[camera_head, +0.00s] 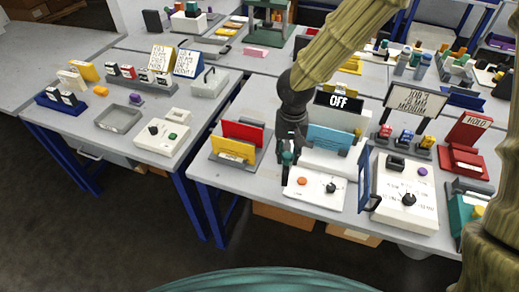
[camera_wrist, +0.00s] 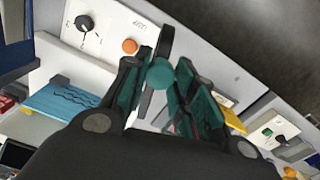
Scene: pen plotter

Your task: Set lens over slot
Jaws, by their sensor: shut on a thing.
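My gripper (camera_head: 290,148) is above the left front of the right table, beside a white control box (camera_head: 312,190). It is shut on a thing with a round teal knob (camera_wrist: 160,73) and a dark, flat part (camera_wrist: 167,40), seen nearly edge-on. This may be the lens; I cannot see any glass. In the head view the teal knob (camera_head: 287,158) shows at the fingertips, with the dark part hanging below it, over the box's left edge. The box has an orange button (camera_wrist: 130,46) and a black knob (camera_wrist: 84,23). I cannot make out a slot.
A grey rack (camera_head: 230,157) with red and yellow panels stands left of my gripper. A light-blue patterned panel (camera_head: 329,138) and an OFF display (camera_head: 339,101) stand behind. An upright blue frame (camera_head: 364,180) stands right of the box, near another white control box (camera_head: 420,211).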

